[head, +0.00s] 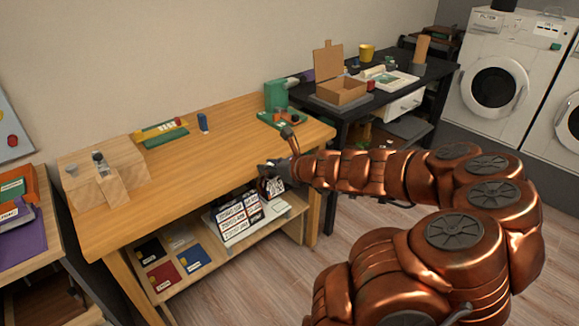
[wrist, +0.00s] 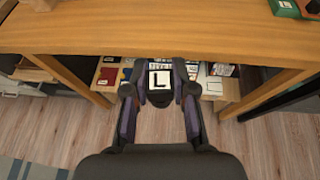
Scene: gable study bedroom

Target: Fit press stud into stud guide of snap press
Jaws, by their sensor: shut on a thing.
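My gripper (wrist: 162,88) is shut on a small dark block with a white face marked with a black L, which I take to be the press stud (wrist: 159,80). In the head view, my gripper (head: 270,172) is in front of the wooden table's front edge, near its right end. The green snap press (head: 277,97) stands on the right end of the table, beyond my gripper. Its green base also shows at the top right of the wrist view (wrist: 290,8). The stud guide is too small to make out. The held block is apart from the press.
The wooden table (head: 190,185) has a shelf below with cards and booklets (head: 240,215). Wooden blocks (head: 100,178) stand at its left end, a yellow and green item (head: 162,131) at the back. A black table (head: 430,75) with an open box (head: 341,90) adjoins on the right.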

